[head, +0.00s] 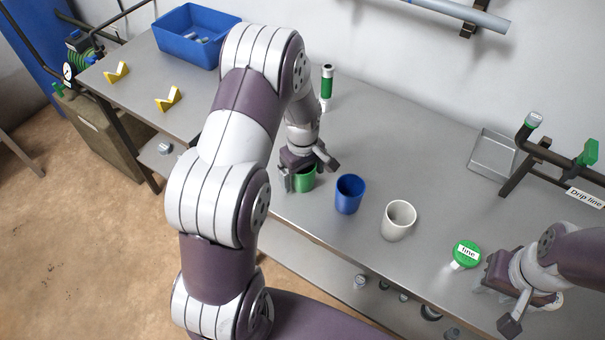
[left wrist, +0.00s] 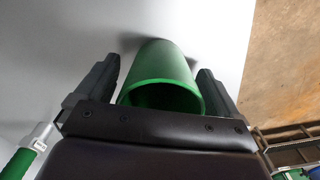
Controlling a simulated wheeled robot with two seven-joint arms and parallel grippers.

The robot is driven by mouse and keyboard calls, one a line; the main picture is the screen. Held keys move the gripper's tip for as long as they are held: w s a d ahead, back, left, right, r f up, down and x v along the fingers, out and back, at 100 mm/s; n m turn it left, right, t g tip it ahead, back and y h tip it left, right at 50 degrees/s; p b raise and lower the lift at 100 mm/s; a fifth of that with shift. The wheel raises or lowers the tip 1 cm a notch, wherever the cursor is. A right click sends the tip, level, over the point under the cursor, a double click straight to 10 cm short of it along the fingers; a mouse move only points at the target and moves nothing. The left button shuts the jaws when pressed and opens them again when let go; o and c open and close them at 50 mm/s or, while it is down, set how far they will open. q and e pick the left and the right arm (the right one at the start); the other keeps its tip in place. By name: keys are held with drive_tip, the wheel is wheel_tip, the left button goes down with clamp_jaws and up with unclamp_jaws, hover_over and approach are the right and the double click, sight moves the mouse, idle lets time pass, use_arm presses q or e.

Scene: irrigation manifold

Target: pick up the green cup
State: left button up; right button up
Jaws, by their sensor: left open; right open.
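The green cup (head: 304,181) stands on the grey bench near its front edge, left of the blue cup (head: 349,194). My left gripper (head: 308,176) is over it, with a finger on either side, and hides part of it. In the left wrist view the green cup (left wrist: 164,80) lies between the two open fingers of the left gripper (left wrist: 160,88), with a gap visible on its left side. My right gripper (head: 499,294) is open and empty at the lower right, near the green-capped "fine" item (head: 466,253).
A white cup (head: 397,221) stands right of the blue cup. A green and white cylinder (head: 326,86) stands behind the left gripper. A blue bin (head: 194,36) and yellow holders (head: 168,99) are at left.

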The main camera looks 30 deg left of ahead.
use_arm(q)
drive_tip(key=c, duration=1)
